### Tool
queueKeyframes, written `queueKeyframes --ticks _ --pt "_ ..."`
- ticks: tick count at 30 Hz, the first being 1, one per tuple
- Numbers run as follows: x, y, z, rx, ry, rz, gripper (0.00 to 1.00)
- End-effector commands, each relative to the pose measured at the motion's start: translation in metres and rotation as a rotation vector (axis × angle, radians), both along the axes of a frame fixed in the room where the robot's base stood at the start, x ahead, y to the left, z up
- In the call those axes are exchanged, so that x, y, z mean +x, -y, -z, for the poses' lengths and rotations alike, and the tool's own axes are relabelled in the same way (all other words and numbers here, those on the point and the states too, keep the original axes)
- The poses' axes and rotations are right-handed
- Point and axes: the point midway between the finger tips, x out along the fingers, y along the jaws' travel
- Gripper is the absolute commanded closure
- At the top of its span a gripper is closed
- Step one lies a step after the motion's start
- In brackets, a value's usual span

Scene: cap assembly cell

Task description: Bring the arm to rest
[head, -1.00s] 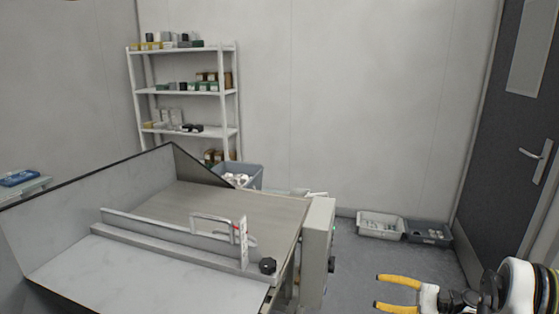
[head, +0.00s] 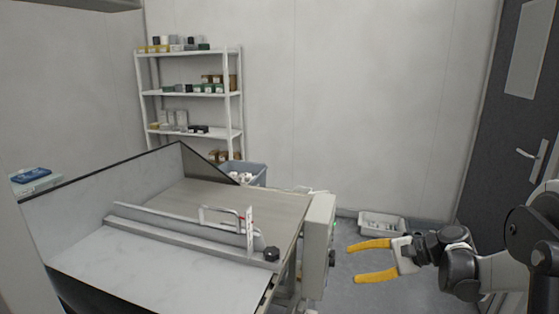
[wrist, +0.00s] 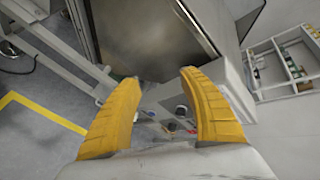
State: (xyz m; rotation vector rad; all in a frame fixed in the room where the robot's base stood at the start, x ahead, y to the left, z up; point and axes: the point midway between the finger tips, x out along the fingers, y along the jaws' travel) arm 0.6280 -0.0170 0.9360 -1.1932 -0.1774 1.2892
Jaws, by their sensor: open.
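My gripper (head: 362,261) has yellow fingers and shows at the lower right of the head view, to the right of the bench's control box. It is open, with nothing between the fingers. In the wrist view the two yellow fingers (wrist: 163,112) stand wide apart. My arm reaches in from the right edge of the head view, bent at its joints.
A metal bench (head: 190,257) with a guide rail fills the lower left. A grey control box (head: 318,245) stands at its right end. A shelf (head: 190,93), a bin (head: 255,174), a crate (head: 381,223) and a door (head: 508,120) are farther back.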

Motion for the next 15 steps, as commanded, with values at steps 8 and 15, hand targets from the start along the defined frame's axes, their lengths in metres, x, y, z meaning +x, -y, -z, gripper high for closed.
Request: queueKeyframes --ticks 8,15 --pt "-0.076 -0.041 -0.045 -0.409 0.121 -0.084 0.5" --pt "-0.16 -0.047 -0.06 -0.774 0.275 -0.213 0.5"
